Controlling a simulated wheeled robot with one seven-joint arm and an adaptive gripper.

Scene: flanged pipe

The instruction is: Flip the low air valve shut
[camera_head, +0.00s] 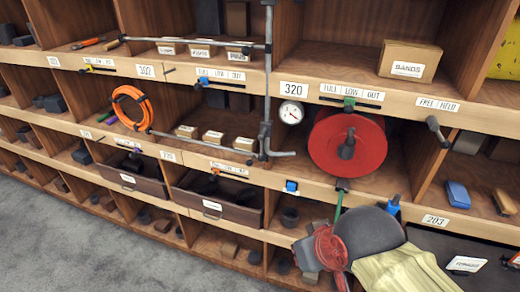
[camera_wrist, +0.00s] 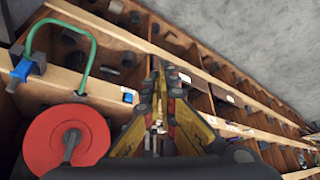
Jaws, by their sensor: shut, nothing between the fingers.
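A blue fitting (camera_wrist: 22,70) sits on the shelf edge at the upper left of the wrist view, with a green hose (camera_wrist: 62,24) looping from it. The blue fitting (camera_head: 394,205) also shows beside my arm in the head view. A smaller blue part (camera_head: 291,186) sits on the lower ledge; it also shows in the wrist view (camera_wrist: 128,97). I cannot tell which one is the low air valve, or its lever position. My gripper (camera_wrist: 165,92) is shut and empty, apart from both blue parts. My arm hides part of the hose in the head view.
A red reel (camera_head: 347,145) sits right of a white gauge (camera_head: 291,112). Grey pipes (camera_head: 267,100) run along the shelf front. A black-handled lever (camera_head: 437,130) sticks out at right. Drawers (camera_head: 215,208) and a sanding block (camera_head: 458,194) are nearby. The carpet (camera_head: 60,235) is clear.

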